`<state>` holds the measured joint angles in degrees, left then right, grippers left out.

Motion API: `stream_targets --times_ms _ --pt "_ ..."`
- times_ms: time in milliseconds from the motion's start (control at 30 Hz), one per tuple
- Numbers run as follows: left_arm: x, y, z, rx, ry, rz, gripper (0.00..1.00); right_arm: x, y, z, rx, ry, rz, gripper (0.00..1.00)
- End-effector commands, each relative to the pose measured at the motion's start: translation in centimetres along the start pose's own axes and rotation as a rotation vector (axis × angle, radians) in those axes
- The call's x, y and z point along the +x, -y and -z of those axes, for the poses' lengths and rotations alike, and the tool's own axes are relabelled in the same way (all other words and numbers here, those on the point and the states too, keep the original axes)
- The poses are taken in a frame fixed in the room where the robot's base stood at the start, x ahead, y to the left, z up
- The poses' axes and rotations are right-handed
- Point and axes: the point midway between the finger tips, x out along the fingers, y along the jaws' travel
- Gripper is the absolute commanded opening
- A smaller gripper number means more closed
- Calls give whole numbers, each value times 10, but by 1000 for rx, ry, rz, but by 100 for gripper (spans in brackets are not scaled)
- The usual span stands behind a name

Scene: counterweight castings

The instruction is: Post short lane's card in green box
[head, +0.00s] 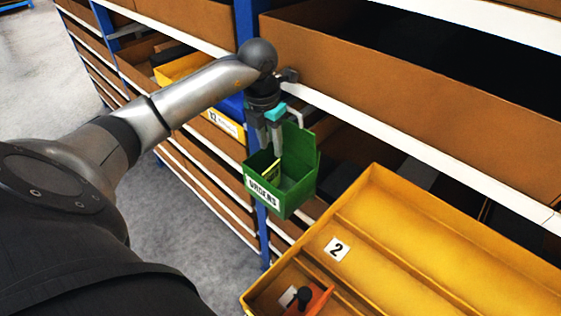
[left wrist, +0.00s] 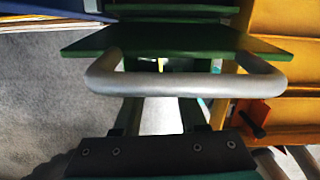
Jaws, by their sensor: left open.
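The green box (head: 306,192), labelled ORDERS, hangs at the blue rack post. My left gripper (head: 270,146) points down at the box's opening, with its fingers apart. A thin yellow card-like piece (head: 272,169) stands inside the box, just below the fingers and apparently not held between them. In the left wrist view, the green box (left wrist: 180,40) is beyond the grey bar and the fingers. A small yellow patch (left wrist: 161,65) shows there, too small to name for sure. My right gripper is not in view.
A yellow bin (head: 440,285) marked 2 stands at lower right, with an orange piece with a black knob (head: 309,299) at its near end. Brown shelf bins (head: 420,100) with white rails lie behind the box. Another yellow bin (head: 185,68) is at left. Grey floor is open below.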

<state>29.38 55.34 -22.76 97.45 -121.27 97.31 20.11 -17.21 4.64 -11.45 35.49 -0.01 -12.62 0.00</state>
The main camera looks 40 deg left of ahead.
Motion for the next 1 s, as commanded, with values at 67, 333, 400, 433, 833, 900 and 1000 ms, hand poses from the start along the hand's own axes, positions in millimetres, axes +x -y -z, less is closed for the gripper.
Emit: stream_targets --times_ms 67,333,400,433,833,900,1000 --pt "-8 -1 -1 0 3 -3 41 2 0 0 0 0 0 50" --pt "-64 -1 -2 1 8 -3 41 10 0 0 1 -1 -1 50" --pt "-80 -1 -1 0 7 -3 41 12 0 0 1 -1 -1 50" --pt "-86 0 -1 1 8 -1 41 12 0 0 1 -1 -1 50" --pt "-144 0 -1 0 4 -2 41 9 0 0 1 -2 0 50" --pt "-147 0 0 0 1 -1 41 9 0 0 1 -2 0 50" --pt "-150 0 0 -1 2 -1 41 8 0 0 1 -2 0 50"
